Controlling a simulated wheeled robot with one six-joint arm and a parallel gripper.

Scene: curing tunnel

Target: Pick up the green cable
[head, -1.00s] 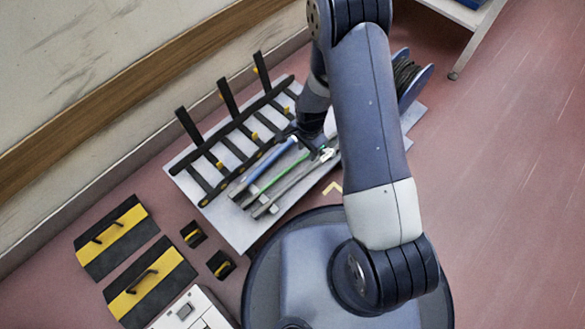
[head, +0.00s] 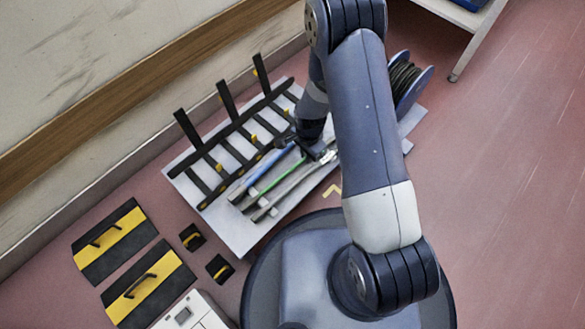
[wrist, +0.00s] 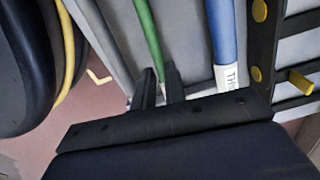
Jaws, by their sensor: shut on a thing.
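The green cable (head: 275,178) lies slanting on the pale board, between a blue cable and grey strips. It also shows in the wrist view (wrist: 147,30), running down between my gripper's fingers. My gripper (head: 314,150) is at the upper right end of the green cable. In the wrist view my gripper (wrist: 159,88) has its two dark fingers close together around the green cable. The cable's end below the fingers is hidden by the gripper body.
The blue cable (head: 262,168) lies beside the green one; its white labelled end (wrist: 229,78) is close to my fingers. A black rack (head: 233,128) with upright posts stands behind. A cable reel (head: 408,78) is at the right. Yellow-black covers (head: 115,240) lie lower left.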

